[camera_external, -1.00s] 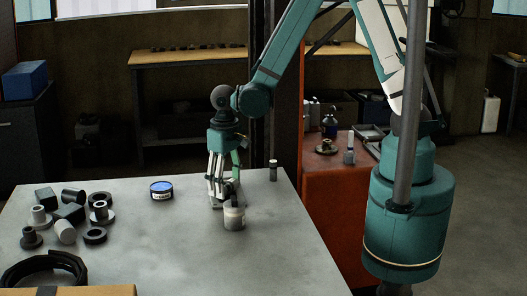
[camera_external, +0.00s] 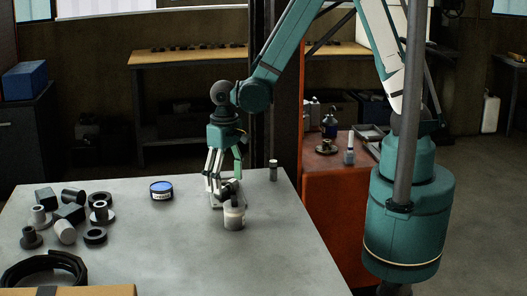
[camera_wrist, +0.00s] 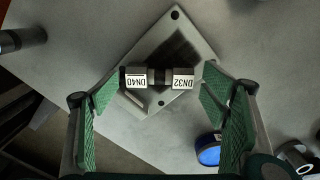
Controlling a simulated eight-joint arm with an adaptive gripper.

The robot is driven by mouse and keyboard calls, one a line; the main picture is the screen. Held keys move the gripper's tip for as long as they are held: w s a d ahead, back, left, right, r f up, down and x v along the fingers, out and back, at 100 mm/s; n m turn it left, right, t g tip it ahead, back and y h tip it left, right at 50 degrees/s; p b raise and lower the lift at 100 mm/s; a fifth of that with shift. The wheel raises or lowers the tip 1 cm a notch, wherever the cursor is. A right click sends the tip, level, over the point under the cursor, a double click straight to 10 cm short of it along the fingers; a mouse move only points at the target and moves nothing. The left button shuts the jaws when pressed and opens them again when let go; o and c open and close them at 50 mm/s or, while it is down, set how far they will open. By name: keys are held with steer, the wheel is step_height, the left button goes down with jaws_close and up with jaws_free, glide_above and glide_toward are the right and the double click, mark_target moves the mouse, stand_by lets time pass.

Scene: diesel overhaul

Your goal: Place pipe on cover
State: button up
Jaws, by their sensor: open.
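The pipe (camera_wrist: 135,78) is a short dark piece with white end labels reading DN40 and DN32. It lies across the cover, on or very close to it. My gripper (camera_wrist: 160,90) is open, with its green-padded fingers spread on either side of the pipe and apart from it. In the outside view my gripper (camera_external: 226,180) points down over the cover.
Several fittings (camera_external: 70,213) and a black ring (camera_external: 45,268) occupy the left. The table's middle front is clear.

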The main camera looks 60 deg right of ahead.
mark_target(227, 186)
step_height(227, 186, up, 11)
steer(key=shift+f, duration=0.2)
stand_by(0.5)
stand_by(0.6)
steer(key=s+d+r+t, duration=0.3)
steer(key=d+r, duration=0.9)
steer(key=d, duration=0.2)
steer(key=s+d+r+t, duration=0.2)
steer(key=s+d+r, duration=0.1)
steer(key=d, duration=0.4)
steer(key=s+d+r+t, duration=0.2)
steer(key=s+d+r, duration=0.1)
steer(key=s+d, duration=0.2)
steer(key=shift+s+d, duration=0.2)
steer(key=shift+d, duration=0.95)
